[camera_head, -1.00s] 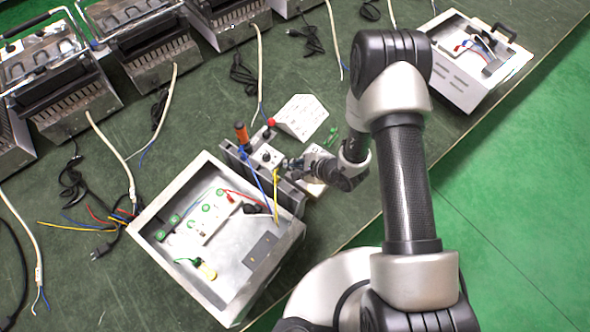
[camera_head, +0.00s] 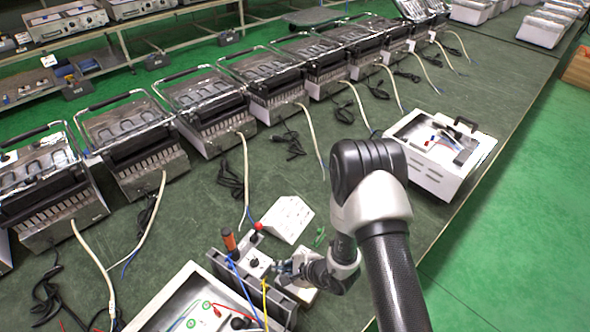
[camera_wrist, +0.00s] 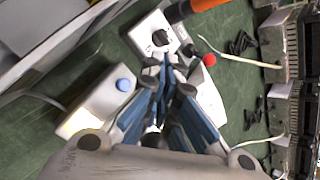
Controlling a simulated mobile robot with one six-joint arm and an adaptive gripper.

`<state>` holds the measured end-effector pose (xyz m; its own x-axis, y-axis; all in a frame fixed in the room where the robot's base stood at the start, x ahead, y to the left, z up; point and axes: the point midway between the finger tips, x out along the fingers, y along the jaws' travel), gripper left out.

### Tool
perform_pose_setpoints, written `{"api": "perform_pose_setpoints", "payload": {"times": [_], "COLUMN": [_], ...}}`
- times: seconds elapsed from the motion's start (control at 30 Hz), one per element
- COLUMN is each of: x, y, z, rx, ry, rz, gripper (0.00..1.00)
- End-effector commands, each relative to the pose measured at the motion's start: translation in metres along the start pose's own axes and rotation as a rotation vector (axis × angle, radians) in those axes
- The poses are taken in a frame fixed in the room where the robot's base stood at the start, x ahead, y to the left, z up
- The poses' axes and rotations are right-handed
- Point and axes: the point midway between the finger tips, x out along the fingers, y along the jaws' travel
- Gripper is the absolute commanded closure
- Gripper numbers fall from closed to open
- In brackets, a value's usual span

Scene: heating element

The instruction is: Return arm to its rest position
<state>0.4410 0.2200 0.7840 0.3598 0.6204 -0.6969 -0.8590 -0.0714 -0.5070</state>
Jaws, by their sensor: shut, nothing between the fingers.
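My arm reaches over the green workbench (camera_head: 330,125), bent at a grey joint. My gripper (camera_head: 284,268) is low over the bench, close to a small control panel with a black knob (camera_head: 254,262). In the wrist view my gripper (camera_wrist: 168,85) shows its blue-sided fingers drawn together with nothing held between them. The black-knob panel (camera_wrist: 150,32) lies just beyond the fingertips there. A white box with a blue button (camera_wrist: 100,100) is beside the fingers on the left. Whether the fingers touch anything is unclear.
An open metal case (camera_head: 172,312) with wires stands at the front. An orange handle (camera_head: 229,241), a red knob (camera_head: 259,226) and a white sheet (camera_head: 286,219) are near my gripper. Another open case (camera_head: 440,160) is right of my arm. Several grills line the bench's back.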

Motion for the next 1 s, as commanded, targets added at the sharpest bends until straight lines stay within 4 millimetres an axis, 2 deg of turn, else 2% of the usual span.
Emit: {"api": "perform_pose_setpoints", "payload": {"times": [0.17,0.27,0.37,0.5,0.6,0.7,0.83,1.0], "x": [-0.003,-0.016,-0.044,-0.100,-0.143,-0.186,-0.241,-0.307], "y": [-0.007,-0.029,-0.061,-0.096,-0.107,-0.108,-0.099,-0.076], "z": [0.005,0.024,0.059,0.114,0.146,0.171,0.190,0.193], "rx": [-0.011,-0.054,-0.138,-0.302,-0.430,-0.561,-0.735,-0.953], "ry": [-0.012,-0.060,-0.140,-0.256,-0.312,-0.342,-0.341,-0.263], "rz": [-0.005,-0.017,-0.027,-0.014,0.012,0.052,0.119,0.227], "gripper": [1.00,1.00,1.00,1.00,1.00,1.00,1.00,1.00]}}
